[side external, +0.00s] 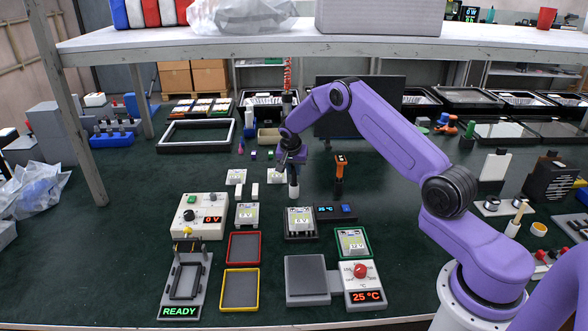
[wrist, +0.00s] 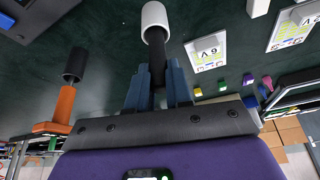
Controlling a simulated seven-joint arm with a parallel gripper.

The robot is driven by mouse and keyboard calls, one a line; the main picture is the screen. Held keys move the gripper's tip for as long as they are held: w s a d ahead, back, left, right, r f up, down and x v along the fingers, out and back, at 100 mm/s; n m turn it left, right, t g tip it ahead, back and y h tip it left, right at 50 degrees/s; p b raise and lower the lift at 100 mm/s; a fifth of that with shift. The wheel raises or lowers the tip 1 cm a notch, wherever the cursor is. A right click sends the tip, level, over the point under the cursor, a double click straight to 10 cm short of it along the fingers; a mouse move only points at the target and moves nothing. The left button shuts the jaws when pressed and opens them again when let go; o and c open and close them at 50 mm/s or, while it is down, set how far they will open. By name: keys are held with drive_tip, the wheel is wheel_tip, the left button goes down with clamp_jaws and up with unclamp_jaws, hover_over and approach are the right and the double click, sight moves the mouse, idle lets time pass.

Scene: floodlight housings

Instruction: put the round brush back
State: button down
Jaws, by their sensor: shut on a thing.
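The round brush, as I take it, has a dark shaft (wrist: 157,65) and a wider white cylinder at its lower end (wrist: 154,20). In the side view it hangs roughly upright below my wrist, with the white end (side external: 294,191) low over the dark green bench. My gripper (wrist: 152,85) is shut on the dark shaft. I cannot tell whether the white part is the brush head or a holder around it, nor whether it touches the bench. An orange tool with a black lower end (side external: 340,176) stands to the right; it also shows in the wrist view (wrist: 62,105).
White blocks (side external: 255,190) and a flat panel (side external: 236,177) lie to the left. Red (side external: 244,234) and yellow (side external: 257,307) trays are nearer the front. A dark screen stands behind.

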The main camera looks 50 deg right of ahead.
drive_tip(key=shift+f, duration=0.1)
drive_tip(key=c, duration=1)
unclamp_jaws()
drive_tip(key=shift+c, duration=0.2)
drive_tip(key=v, duration=1.2)
drive_tip(key=s+a+r+n+y, duration=0.1)
drive_tip(key=s+a+r+n, duration=0.25)
drive_tip(key=s+a, duration=0.3)
drive_tip(key=s+a+r+n+y, duration=0.1)
drive_tip(key=s+a+r+n, duration=0.1)
drive_tip(key=s+a+n, duration=0.45)
drive_tip(key=s+a+r+n+y, duration=0.15)
drive_tip(key=s+a, duration=0.25)
drive_tip(key=a, duration=0.5)
drive_tip(key=s+r+n+g, duration=0.1)
drive_tip(key=s+n, duration=1.2)
drive_tip(key=s, duration=1.5)
drive_tip(key=shift+s+g+y, duration=0.35)
drive_tip(key=shift+g+y, duration=0.1)
drive_tip(key=shift+g, duration=0.15)
